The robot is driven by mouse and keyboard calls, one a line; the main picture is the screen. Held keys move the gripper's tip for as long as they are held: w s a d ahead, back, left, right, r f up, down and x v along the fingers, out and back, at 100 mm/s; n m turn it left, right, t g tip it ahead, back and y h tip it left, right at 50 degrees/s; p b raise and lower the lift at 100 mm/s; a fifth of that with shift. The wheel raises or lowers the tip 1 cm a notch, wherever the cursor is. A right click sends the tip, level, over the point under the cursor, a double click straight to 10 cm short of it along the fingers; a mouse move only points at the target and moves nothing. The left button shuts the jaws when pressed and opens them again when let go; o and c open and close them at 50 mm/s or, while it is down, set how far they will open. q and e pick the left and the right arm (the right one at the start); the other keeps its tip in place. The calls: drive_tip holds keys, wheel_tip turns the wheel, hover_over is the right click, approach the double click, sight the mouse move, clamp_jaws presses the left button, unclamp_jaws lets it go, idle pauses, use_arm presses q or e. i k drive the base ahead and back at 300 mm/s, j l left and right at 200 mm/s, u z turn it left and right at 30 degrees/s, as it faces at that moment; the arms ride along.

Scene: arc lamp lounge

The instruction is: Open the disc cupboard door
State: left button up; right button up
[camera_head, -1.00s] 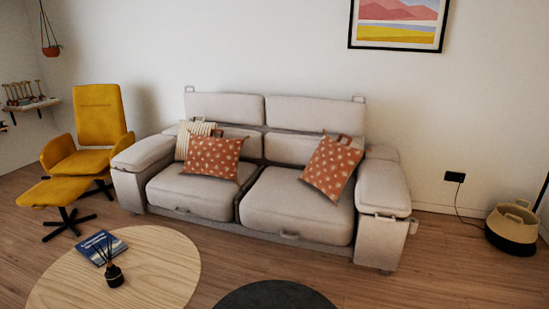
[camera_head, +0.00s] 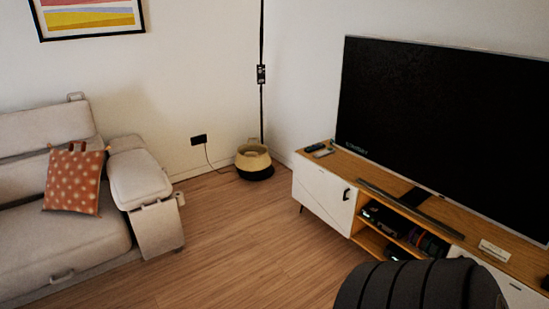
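A low wooden media unit (camera_head: 376,182) stands along the right wall under the television. Another white front (camera_head: 505,286) shows at the unit's right end, partly hidden by a dark ribbed thing. No label tells me which front is the disc cupboard door. Neither of my grippers is in view.
The dark ribbed thing (camera_head: 415,286), perhaps a seat back, blocks the lower right. A black device (camera_head: 385,217) sits in the open shelf. The television (camera_head: 450,130) stands on top. A sofa (camera_head: 60,235) is at left, a basket (camera_head: 254,162) in the corner. Wooden floor (camera_head: 245,250) between is clear.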

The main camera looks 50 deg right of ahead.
sight(332, 198)
drive_tip(key=z, duration=2.1)
